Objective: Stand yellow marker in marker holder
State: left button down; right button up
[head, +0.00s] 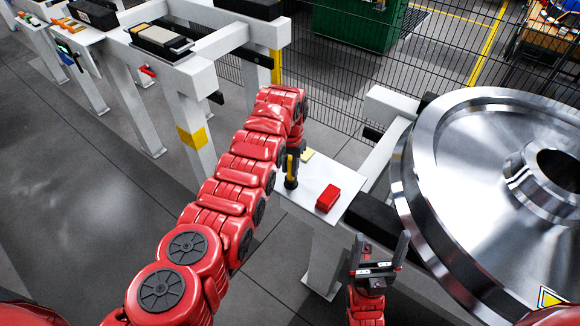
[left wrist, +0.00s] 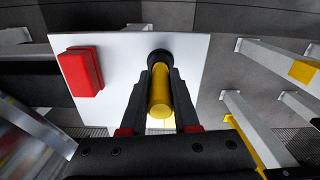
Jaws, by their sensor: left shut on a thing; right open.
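My left gripper (head: 292,162) is shut on the yellow marker (head: 290,163), above the white plate (head: 268,185). In the left wrist view the yellow marker (left wrist: 160,92) lies between the two fingers of my left gripper (left wrist: 160,70). A black round part (left wrist: 158,56) shows at its far end; in the head view this dark part (head: 291,183) is below the yellow. I cannot tell whether it is the marker holder or the marker's own end. The marker looks roughly upright. My right gripper (head: 381,242) is open and empty, right of the plate.
A red box (head: 328,198) lies on the plate, near the marker; it also shows in the left wrist view (left wrist: 80,72). A small pale yellow piece (head: 307,154) is at the plate's back. A large steel wheel (head: 470,190) stands at the right.

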pick_arm(q)
jog(key=shift+f+b, duration=0.9)
jog(key=shift+f, duration=0.3)
dwell(0.4)
jog(key=shift+b, duration=0.35)
dwell(0.8)
dwell(0.5)
jog(key=c, duration=0.6)
grip_release()
jog(key=shift+r, duration=0.15)
